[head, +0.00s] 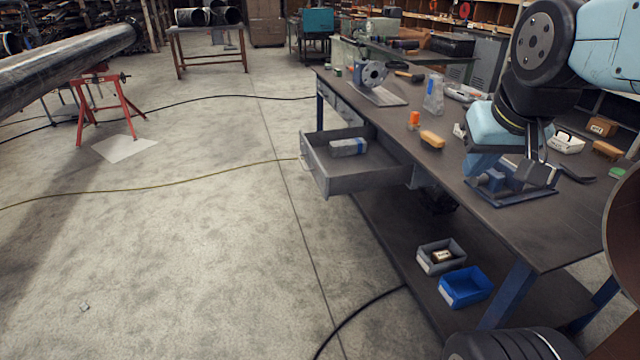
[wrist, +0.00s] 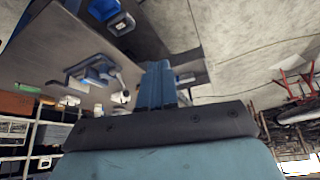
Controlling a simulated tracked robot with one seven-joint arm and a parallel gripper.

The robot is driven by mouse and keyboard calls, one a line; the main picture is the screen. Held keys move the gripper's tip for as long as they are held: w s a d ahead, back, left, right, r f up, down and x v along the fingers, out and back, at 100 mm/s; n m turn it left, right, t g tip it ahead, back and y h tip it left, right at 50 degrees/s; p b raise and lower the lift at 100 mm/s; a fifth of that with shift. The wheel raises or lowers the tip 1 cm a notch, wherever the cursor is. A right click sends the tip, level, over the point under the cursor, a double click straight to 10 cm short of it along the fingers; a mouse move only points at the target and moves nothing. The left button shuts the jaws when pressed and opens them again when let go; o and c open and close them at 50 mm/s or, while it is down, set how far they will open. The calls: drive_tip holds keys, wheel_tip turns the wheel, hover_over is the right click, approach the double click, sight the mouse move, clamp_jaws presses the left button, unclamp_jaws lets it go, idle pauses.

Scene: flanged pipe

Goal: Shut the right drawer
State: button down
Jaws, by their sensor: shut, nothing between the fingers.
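The right drawer (head: 318,174) is pulled out from the front of the workbench (head: 455,222), and its inside is visible. A grey box with a blue band (head: 348,147) lies in it. A second drawer front (head: 341,107), farther along the bench, looks flush. In the head view, the end of my arm is above the bench top, right of the open drawer and clear of it. In the wrist view, the blue fingers of my gripper (wrist: 158,70) are together and empty. They hide part of the scene behind them.
A grey bin (head: 440,257) and a blue bin (head: 466,288) sit on the lower shelf. Floor left of the drawer is open, with a cable.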

drive_tip(key=w+a+f+g+h, duration=0.1)
drive_tip(key=w+a+f+h, duration=0.2)
drive_tip(key=w, duration=1.2)
drive_tip(key=w+a+f, duration=0.3)
drive_tip(key=w+a, duration=0.3)
drive_tip(key=w, duration=1)
drive_tip(key=w+a+f+n, duration=0.1)
drive_tip(key=w+a+f, duration=0.55)
drive_tip(key=f, duration=0.35)
drive_tip(key=w+a+f+t+h, duration=0.1)
drive_tip(key=w+a+f, duration=0.4)
drive_tip(key=a+f, duration=0.35)
drive_tip(key=w+a+f+n, duration=0.1)
drive_tip(key=w+a+f, duration=0.5)
drive_tip(key=f, duration=0.4)
approach(325, 193)
wheel_tip(325, 193, down, 4)
drive_tip(key=w+a, duration=0.1)
drive_tip(key=a, duration=0.2)
drive_tip(key=shift+w+d+f, duration=0.1)
drive_tip(key=shift+w+d, duration=0.1)
drive_tip(key=shift+d, duration=0.5)
drive_tip(key=shift+w+d, duration=0.25)
drive_tip(key=shift+d, duration=0.45)
drive_tip(key=shift+w+d+f, duration=0.1)
drive_tip(key=shift+w+d, duration=0.1)
drive_tip(key=shift+d, duration=0.5)
